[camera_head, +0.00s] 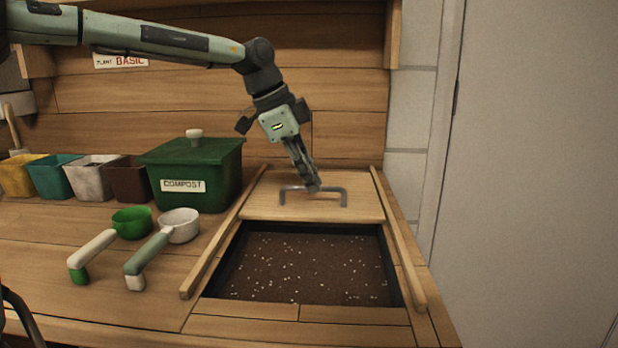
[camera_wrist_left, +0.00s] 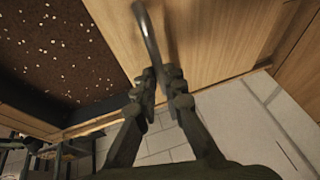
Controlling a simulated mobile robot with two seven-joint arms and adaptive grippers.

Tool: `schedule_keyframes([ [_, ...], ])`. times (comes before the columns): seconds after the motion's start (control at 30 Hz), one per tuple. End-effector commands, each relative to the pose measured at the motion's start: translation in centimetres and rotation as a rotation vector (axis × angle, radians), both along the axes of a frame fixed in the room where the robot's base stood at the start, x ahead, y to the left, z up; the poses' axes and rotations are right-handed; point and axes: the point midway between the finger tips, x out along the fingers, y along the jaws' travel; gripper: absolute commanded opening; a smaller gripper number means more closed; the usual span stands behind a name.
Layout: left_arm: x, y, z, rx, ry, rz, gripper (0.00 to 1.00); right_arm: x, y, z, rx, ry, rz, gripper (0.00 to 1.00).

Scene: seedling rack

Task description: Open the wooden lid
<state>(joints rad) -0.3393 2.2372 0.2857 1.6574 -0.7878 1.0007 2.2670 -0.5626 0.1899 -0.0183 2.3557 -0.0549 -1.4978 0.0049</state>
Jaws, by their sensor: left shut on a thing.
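The wooden lid (camera_head: 262,207) lies flat between two wooden rails at the back of the soil bin (camera_head: 310,265). The front of the bin is uncovered and shows dark soil with white specks. The lid has a grey metal bar handle (camera_head: 343,197). My left gripper (camera_head: 313,187) reaches down from above and is shut on the handle, near its middle. In the left wrist view the fingers (camera_wrist_left: 160,88) close around the handle (camera_wrist_left: 146,28), with the lid (camera_wrist_left: 200,40) beside them. My right gripper is not in view.
A green compost box (camera_head: 215,160) stands left of the rails. A green scoop (camera_head: 130,222) and a white scoop (camera_head: 180,225) lie in front of it. Several small pots line the far left. A wooden wall rises behind, and a grey door (camera_head: 540,150) is at right.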

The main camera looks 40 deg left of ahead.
Motion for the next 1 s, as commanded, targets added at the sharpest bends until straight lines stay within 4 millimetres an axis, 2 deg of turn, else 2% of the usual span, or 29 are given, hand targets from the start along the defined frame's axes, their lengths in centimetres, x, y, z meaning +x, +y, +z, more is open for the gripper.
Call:
schedule_keyframes([
  [0.23, 0.0, 0.0, 0.1, 0.000, -0.004, -0.001, 0.00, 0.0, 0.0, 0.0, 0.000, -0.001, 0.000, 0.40],
  [0.27, 0.0, 0.0, 0.1, 0.000, -0.003, -0.001, 0.13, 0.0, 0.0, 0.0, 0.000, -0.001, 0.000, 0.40],
  [0.4, 0.0, 0.0, 0.0, 0.000, -0.002, 0.000, 0.31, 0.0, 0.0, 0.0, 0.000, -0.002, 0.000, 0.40],
  [0.77, -0.1, 0.1, 0.4, 0.000, -0.002, 0.000, 0.31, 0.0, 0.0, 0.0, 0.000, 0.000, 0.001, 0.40],
  [0.87, -0.5, 0.4, 1.6, 0.001, -0.005, -0.001, 0.31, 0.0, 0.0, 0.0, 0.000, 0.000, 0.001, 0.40],
  [1.0, -1.5, 1.1, 4.2, 0.001, -0.008, 0.001, 0.31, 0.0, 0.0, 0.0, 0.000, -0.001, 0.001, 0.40],
])
